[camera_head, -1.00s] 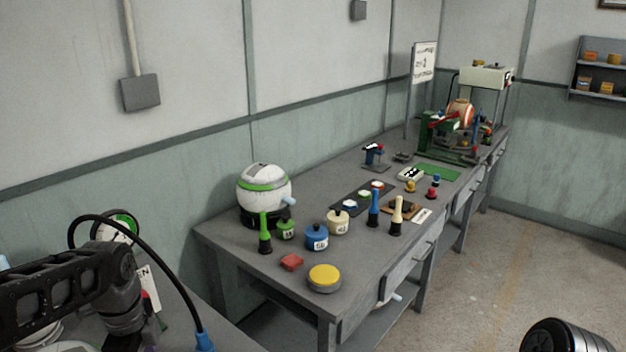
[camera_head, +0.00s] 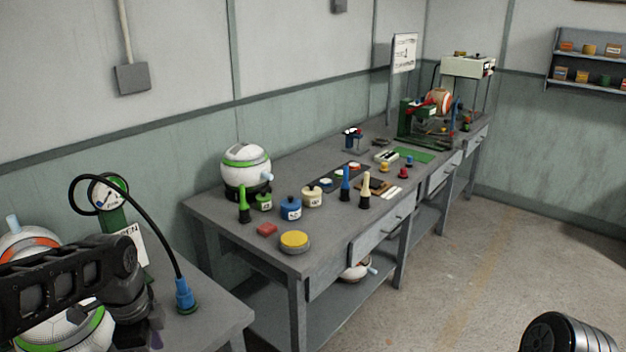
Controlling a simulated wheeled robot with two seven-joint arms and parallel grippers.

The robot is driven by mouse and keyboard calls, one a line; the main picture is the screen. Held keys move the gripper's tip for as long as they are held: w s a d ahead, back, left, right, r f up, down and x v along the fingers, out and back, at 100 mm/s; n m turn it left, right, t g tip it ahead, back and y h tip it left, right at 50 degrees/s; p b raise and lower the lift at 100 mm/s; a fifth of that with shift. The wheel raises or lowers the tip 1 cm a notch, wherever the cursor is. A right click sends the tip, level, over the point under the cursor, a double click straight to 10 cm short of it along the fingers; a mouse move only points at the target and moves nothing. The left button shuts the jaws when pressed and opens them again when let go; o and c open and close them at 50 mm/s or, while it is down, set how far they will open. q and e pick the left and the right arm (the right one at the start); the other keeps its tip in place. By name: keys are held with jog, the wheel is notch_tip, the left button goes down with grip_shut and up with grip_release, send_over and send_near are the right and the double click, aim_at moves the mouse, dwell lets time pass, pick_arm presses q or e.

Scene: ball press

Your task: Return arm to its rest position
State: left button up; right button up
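My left arm (camera_head: 65,285) comes in from the left edge, over a grey table at the lower left. Its gripper end (camera_head: 140,338) is low in the picture, and its fingers cannot be made out clearly. Part of my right arm (camera_head: 570,338) shows as a dark and silver cylinder at the bottom right. The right gripper is outside the picture.
Beside my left arm are white balls (camera_head: 30,240), a pressure gauge (camera_head: 108,192) with a black hose and a blue fitting (camera_head: 185,296). A long workbench (camera_head: 225,207) bears a ball, stamps, ink pots and a green press (camera_head: 425,125). The floor (camera_head: 460,270) at right is clear.

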pick_arm(q)
jog(key=w+d+f+n+t+h, duration=0.1)
jog(key=w+d+f+n+t, duration=0.25)
jog(key=w+n, duration=0.3)
jog(key=d+f+n+h, duration=0.2)
jog(key=d+f+n, duration=0.3)
jog(key=d+f, duration=0.6)
jog(key=s+d+f+n+g, duration=0.1)
jog(key=s+d+f, duration=0.3)
jog(key=s+f, duration=0.2)
jog(key=s+d+f+n+g, duration=0.1)
jog(key=s+d+f+n, duration=0.1)
jog(key=s+f, duration=0.5)
jog(key=s+d+f+n+g+h, duration=0.1)
jog(key=s+d+f, duration=0.4)
jog(key=s, duration=0.3)
jog(key=shift+s+d+f+n+g, duration=0.3)
jog(key=shift+s+f+n+g, duration=0.05)
jog(key=shift+f, duration=0.55)
jog(key=shift+a, duration=0.1)
